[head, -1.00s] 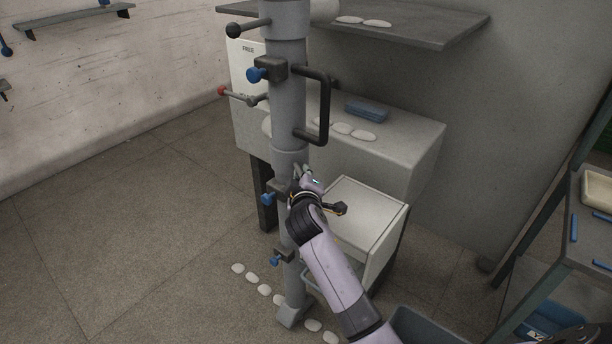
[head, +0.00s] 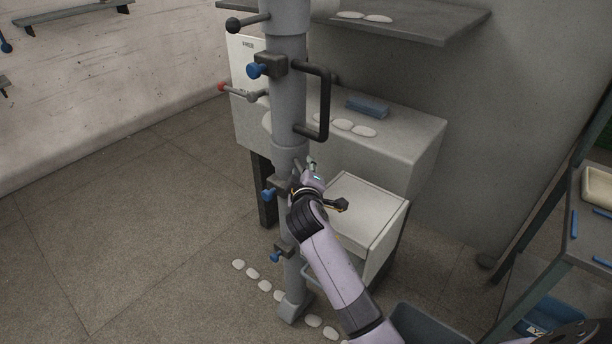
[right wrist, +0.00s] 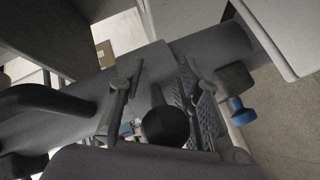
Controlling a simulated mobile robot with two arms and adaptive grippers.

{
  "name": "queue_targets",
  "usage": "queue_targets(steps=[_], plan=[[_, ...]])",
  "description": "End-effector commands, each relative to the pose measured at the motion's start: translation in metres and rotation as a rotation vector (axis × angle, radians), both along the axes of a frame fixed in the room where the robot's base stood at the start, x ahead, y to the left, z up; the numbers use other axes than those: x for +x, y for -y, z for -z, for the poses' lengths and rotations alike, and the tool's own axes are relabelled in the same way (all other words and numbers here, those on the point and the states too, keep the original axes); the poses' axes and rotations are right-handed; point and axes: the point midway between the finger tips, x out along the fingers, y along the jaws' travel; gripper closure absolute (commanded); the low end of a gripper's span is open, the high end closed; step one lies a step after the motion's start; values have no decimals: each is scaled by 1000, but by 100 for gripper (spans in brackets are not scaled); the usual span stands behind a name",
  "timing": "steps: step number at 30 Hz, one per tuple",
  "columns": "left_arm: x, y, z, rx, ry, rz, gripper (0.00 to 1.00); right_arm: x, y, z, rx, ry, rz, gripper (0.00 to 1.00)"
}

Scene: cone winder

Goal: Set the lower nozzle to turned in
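A tall grey column (head: 288,110) carries side fittings. In the right wrist view, a lever with a black ball end (right wrist: 165,127) projects from the column between my right gripper's (right wrist: 160,75) fingers. The fingers stand apart on either side; I cannot tell whether one touches it. In the head view, the right gripper (head: 303,168) is against the column's lower half and hides this lever. Blue-knobbed fittings sit beside it (head: 268,194) and below it (head: 276,257). I cannot tell for certain which part is the lower nozzle. My left gripper is not in view.
Higher up are a black-ball lever (head: 234,25), a red-tipped lever (head: 222,87), a blue knob (head: 255,70) and a black handle (head: 325,100). A white-topped box (head: 368,205) stands close right of the gripper. Floor at left is mostly clear.

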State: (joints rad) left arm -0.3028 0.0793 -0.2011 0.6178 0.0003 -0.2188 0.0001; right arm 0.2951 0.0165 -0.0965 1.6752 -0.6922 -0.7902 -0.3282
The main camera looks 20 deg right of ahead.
Motion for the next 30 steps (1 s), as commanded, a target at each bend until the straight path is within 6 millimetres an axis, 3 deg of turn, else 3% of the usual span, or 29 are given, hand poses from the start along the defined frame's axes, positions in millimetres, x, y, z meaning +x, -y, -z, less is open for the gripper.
queue_targets(steps=[18,30], plan=[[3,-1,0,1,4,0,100,-95,-41,-22,1,0,-1,68],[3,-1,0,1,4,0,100,-105,-45,-25,0,0,1,68]])
